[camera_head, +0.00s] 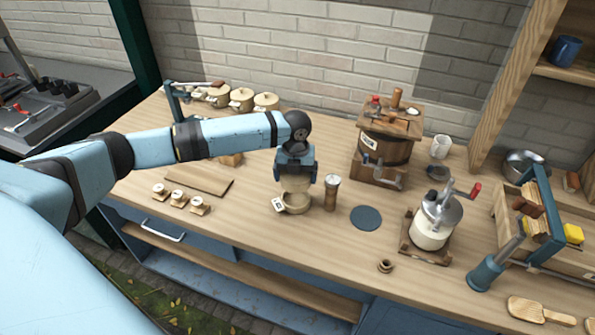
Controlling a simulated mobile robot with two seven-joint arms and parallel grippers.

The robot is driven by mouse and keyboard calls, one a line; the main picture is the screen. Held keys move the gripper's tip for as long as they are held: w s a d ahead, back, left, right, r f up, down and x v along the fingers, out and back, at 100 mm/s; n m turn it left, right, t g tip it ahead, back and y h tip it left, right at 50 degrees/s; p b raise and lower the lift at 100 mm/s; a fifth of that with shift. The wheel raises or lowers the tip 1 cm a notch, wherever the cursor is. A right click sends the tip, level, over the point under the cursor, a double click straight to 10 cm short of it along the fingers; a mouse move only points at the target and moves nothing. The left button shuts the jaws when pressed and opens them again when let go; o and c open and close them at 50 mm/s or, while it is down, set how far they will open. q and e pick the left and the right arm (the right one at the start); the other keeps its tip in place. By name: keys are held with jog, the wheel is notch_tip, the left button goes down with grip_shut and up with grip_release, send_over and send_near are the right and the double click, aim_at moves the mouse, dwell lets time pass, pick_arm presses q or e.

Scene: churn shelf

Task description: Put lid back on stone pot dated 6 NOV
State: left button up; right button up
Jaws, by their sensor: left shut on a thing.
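My left gripper (295,180) points down over the middle of the worktop. Several more pale lidded pots (240,98) stand at the back left by the wall. My right gripper is not in view.
A brown cylinder (331,193) stands close to the pot's right. A dark round mat (366,217) and a crank churn (434,224) are further right. A wooden churn (385,148) is behind. Small wooden pieces (178,198) and a board (199,180) lie left.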

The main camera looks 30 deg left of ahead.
pick_arm(q)
jog(key=shift+f+b, duration=2.15)
jog(key=shift+b, duration=0.15)
jog(key=shift+f, duration=0.9)
jog(key=shift+r+p, duration=0.1)
jog(key=shift+p, duration=0.85)
jog(key=shift+f+p, duration=0.25)
jog(key=shift+p, duration=0.5)
jog(key=o, duration=0.7)
jog(key=shift+c, duration=0.2)
